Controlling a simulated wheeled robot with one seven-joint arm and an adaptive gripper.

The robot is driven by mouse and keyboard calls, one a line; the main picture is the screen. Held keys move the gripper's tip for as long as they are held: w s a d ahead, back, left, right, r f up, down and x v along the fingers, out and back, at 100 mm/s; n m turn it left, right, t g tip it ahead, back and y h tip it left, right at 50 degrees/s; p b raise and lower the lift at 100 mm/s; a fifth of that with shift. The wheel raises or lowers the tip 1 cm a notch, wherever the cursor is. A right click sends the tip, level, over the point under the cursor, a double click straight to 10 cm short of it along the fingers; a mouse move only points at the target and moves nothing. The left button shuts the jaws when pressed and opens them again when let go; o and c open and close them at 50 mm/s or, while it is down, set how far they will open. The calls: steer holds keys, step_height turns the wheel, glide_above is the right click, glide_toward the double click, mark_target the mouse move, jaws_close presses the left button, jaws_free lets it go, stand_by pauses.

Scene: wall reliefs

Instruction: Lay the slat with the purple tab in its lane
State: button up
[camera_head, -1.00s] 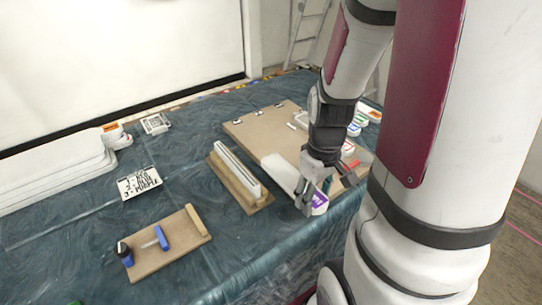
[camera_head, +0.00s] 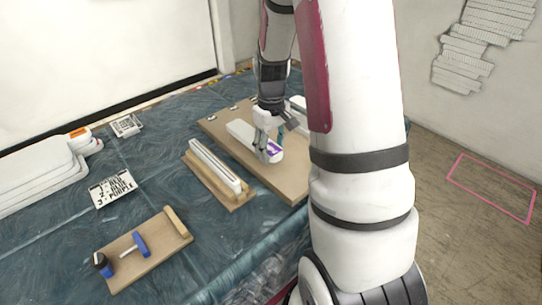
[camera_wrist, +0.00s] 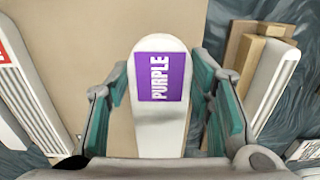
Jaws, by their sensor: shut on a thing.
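My gripper (camera_head: 267,150) is shut on the white slat (camera_head: 238,130) near its end with the purple tab (camera_head: 275,147). In the wrist view the slat (camera_wrist: 160,125) points away between the teal fingers, and its tab (camera_wrist: 161,77) reads PURPLE. The slat is over the tan board (camera_head: 290,182), and I cannot tell whether it touches it. My arm hides part of the board and its lanes. In the wrist view a ribbed white slat with a red label (camera_wrist: 30,95) is at the left, apart from the held one.
A wooden rack (camera_head: 240,200) with white slats (camera_head: 213,163) stands left of the board. A tan plate with blue-handled tools (camera_head: 140,243) lies nearer. A card (camera_head: 113,188) lists 1 red, 2 blue, 3 purple. White panels (camera_head: 35,170) are stacked far left.

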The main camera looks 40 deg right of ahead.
steer(key=shift+f, duration=1.7)
steer(key=shift+f, duration=0.2)
steer(key=o, duration=1.3)
steer(key=shift+c, duration=0.2)
steer(key=shift+r, duration=0.1)
